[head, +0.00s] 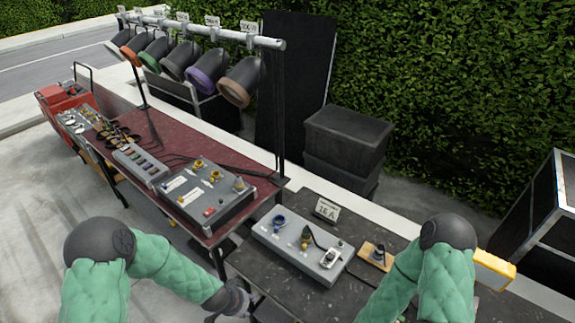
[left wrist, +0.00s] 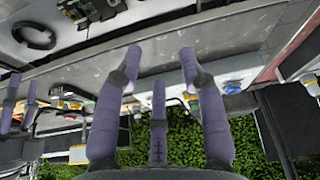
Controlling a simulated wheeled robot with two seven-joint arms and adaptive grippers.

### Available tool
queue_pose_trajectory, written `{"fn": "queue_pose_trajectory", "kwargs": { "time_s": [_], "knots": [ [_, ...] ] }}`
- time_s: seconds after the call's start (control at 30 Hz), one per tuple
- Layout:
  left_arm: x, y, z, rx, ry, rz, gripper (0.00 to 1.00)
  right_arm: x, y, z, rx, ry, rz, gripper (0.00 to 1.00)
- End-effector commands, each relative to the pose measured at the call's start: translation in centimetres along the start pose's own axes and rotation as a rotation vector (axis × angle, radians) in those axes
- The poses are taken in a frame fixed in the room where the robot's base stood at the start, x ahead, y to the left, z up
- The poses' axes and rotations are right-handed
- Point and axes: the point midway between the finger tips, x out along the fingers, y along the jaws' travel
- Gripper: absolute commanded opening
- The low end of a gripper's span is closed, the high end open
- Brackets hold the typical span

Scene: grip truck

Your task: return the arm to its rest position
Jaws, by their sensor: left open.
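My left gripper (head: 236,304) is at the bottom edge of the head view, at the end of my green-sleeved left arm, low beside the near table edge. It is partly cut off there. In the left wrist view its lavender fingers (left wrist: 160,64) stand apart with nothing between them. My right arm enters at the lower right of the head view, and its gripper is outside that view. Lavender fingers at the left edge of the left wrist view look like my right gripper (left wrist: 20,104); their opening is unclear.
A dark table (head: 290,283) holds a grey connector box (head: 297,250), a small sign (head: 326,210) and a wooden block with a connector (head: 376,256). A red-topped table (head: 225,225) with control boxes stands left. Lamps hang from a rail (head: 215,35). Black cases (head: 345,140) stand behind.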

Motion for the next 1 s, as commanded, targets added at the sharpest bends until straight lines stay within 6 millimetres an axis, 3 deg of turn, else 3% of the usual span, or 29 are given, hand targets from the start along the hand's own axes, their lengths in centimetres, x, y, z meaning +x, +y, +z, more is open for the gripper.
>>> {"fn": "queue_pose_trajectory", "kwargs": {
  "time_s": [0.33, 0.7, 1.0],
  "knots": [
    [6.0, 1.3, 4.7, -0.130, -0.049, 0.035, 0.40, 5.0, 1.8, -0.1, -0.001, -0.002, 0.000, 0.53],
    [15.8, 4.3, 13.2, -0.390, -0.142, 0.101, 0.40, 13.6, 4.8, -0.4, -0.001, -0.002, 0.000, 0.53],
    [22.4, 7.2, 19.4, -0.602, -0.222, 0.152, 0.40, 19.9, 7.1, -0.6, -0.001, -0.002, 0.000, 0.53]
  ]
}}
